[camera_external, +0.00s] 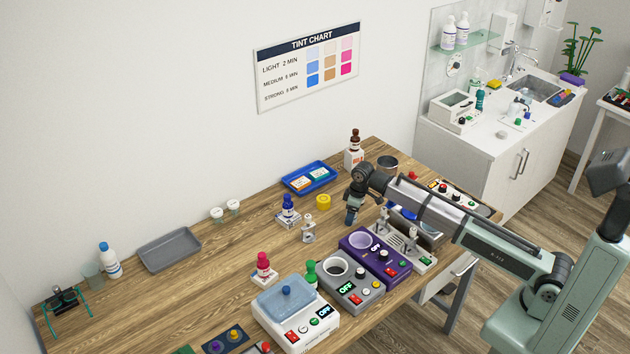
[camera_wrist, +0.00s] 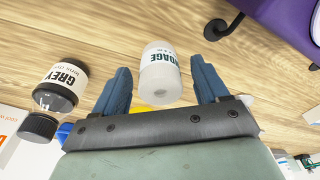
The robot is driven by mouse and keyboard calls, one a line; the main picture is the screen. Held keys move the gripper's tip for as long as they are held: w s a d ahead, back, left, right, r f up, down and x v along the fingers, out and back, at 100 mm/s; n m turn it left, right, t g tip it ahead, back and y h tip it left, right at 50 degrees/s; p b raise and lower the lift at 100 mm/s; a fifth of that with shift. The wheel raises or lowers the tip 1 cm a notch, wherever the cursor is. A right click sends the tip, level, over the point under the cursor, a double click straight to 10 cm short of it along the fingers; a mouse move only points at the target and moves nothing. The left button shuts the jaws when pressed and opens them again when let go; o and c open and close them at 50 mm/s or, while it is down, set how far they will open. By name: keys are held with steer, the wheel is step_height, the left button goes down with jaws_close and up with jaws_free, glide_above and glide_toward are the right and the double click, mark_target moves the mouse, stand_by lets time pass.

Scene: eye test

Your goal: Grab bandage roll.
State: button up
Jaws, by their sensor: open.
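My gripper is open and grips nothing. In the external view my gripper (camera_external: 351,216) points down over the wooden table (camera_external: 215,285), left of the purple device. I cannot make out the roll there; my gripper or arm probably hides it.
A dark bottle labelled "GREY" (camera_wrist: 62,86) is left of the fingers in the wrist view. A yellow round item (camera_external: 323,201), a blue tray (camera_external: 322,180) and a blue-capped bottle (camera_external: 288,208) stand nearby. The purple device (camera_external: 372,256) is close on the right.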

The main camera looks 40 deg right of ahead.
steer(key=shift+f, duration=0.6)
steer(key=c, duration=1.1)
